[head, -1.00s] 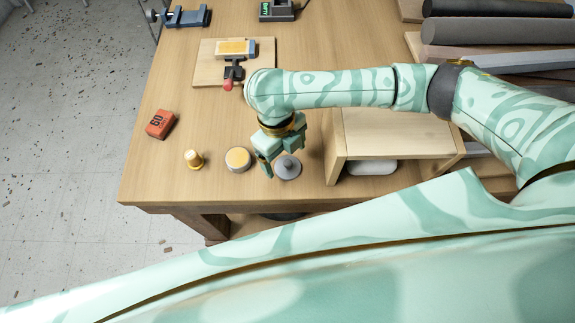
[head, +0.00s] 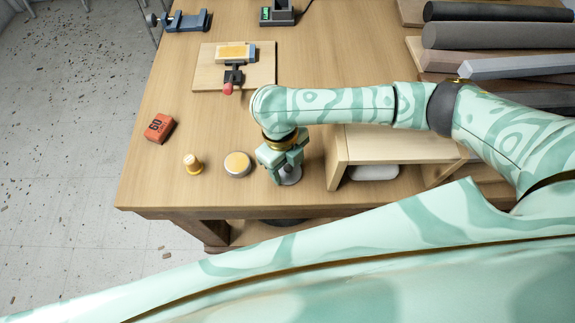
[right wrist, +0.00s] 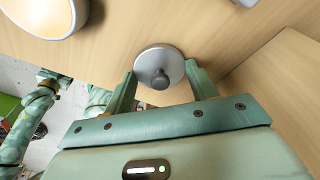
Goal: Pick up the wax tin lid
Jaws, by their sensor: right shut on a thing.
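The wax tin lid (head: 291,177) is a grey disc with a small knob, near the front edge of the workbench, partly hidden by my right gripper (head: 283,169) in the head view. In the right wrist view the lid (right wrist: 160,62) lies flat between the two fingertips of my right gripper (right wrist: 160,76), one on each side of its rim. The gripper is shut on the lid; I see no clear gap beneath it. The open wax tin (head: 237,164), round with yellow wax, stands to its left.
A small yellow-topped piece (head: 193,163) and a red box marked 60 (head: 159,128) lie further left. A wooden stand (head: 337,160) is close on the right. A board (head: 205,77) with a block and clamp sits behind. The bench front edge is near.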

